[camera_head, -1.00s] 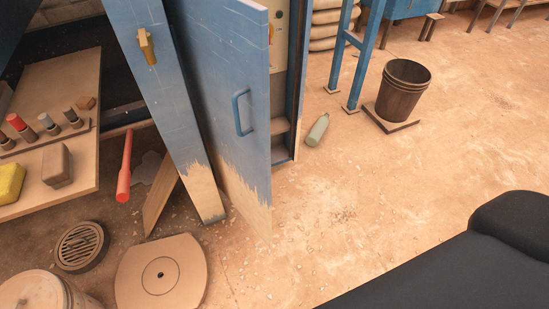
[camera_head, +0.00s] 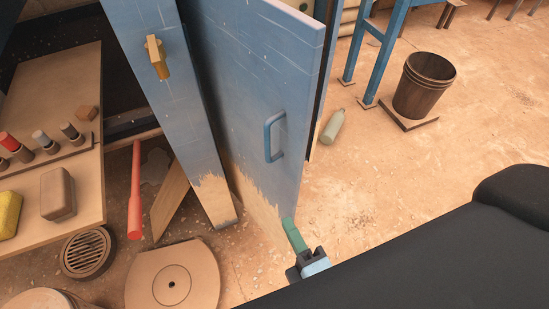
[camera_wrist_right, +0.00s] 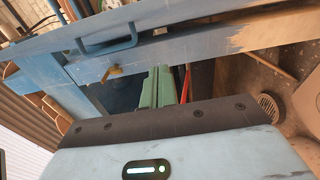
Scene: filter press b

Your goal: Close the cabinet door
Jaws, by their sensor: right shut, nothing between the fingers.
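The cabinet door (camera_head: 235,95) is a tall blue panel with bare wood at its worn bottom. It stands open, its free edge towards me, and hides most of the cabinet inside. Its blue handle (camera_head: 274,137) is on the visible face and also shows in the right wrist view (camera_wrist_right: 105,47). My right gripper (camera_head: 290,226), with green fingers, is shut and empty at the door's lower free corner. I cannot tell whether it touches. Its fingers also show in the wrist view (camera_wrist_right: 157,85), close to the door (camera_wrist_right: 190,47). My left gripper is not in view.
A blue post (camera_head: 165,100) with a yellow latch (camera_head: 157,57) stands left of the door. A red-handled tool (camera_head: 135,190), a drain grate (camera_head: 88,252) and a round disc (camera_head: 172,280) lie lower left.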

